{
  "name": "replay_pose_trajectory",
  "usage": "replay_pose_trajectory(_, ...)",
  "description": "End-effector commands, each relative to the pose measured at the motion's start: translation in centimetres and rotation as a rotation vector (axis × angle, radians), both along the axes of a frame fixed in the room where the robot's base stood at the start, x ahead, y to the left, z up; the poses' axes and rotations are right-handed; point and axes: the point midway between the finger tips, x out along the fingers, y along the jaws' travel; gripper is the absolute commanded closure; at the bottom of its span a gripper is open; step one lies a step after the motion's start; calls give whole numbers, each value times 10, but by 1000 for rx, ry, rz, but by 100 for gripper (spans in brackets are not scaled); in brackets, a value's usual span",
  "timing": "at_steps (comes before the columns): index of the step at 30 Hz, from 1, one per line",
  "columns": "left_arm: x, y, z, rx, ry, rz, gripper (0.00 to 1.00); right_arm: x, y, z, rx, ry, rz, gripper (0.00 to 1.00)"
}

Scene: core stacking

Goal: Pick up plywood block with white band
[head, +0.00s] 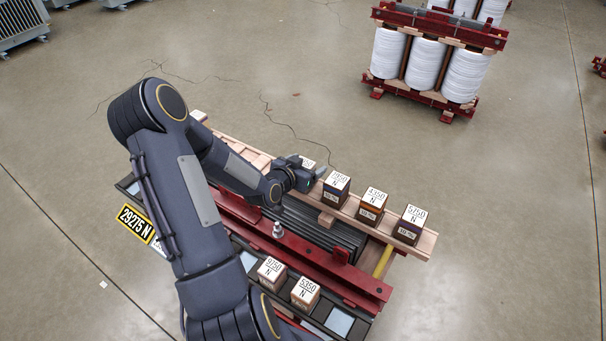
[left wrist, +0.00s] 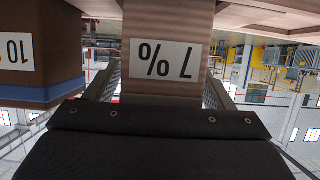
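My left gripper (head: 316,175) is at the back wooden rail, in front of a plywood block (head: 308,162) whose printed top is partly hidden by it. In the left wrist view, turned upside down, a plywood block with a white "7 %" label (left wrist: 163,60) stands straight ahead. The left gripper's fingers (left wrist: 162,88) lie along both sides of this block, close to its edges. I cannot tell whether they press on it. A band on this block is not clearly seen. My right gripper is not in view.
Banded blocks marked N (head: 337,188), (head: 372,204), (head: 411,225) stand to the right on the rail. A blue-banded "10 %" block (left wrist: 40,55) is close beside the fingers. Two blocks (head: 271,271), (head: 305,292) stand in front, past a red beam (head: 330,268). A transformer (head: 425,65) stands behind.

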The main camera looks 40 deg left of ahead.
Motion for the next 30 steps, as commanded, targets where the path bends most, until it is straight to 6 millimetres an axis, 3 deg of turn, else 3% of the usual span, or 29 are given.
replay_pose_trajectory(2, 0, 0, 0, 0, 0, 0, 34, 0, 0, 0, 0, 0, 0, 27)
replay_pose_trajectory(12, 0, 0, 1, 0, -1, 0, 77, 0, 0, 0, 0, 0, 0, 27)
replay_pose_trajectory(23, 0, 1, 7, 2, -3, 1, 77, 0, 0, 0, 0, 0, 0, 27)
replay_pose_trajectory(30, -4, -4, 40, 6, -4, -1, 77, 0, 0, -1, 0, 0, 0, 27)
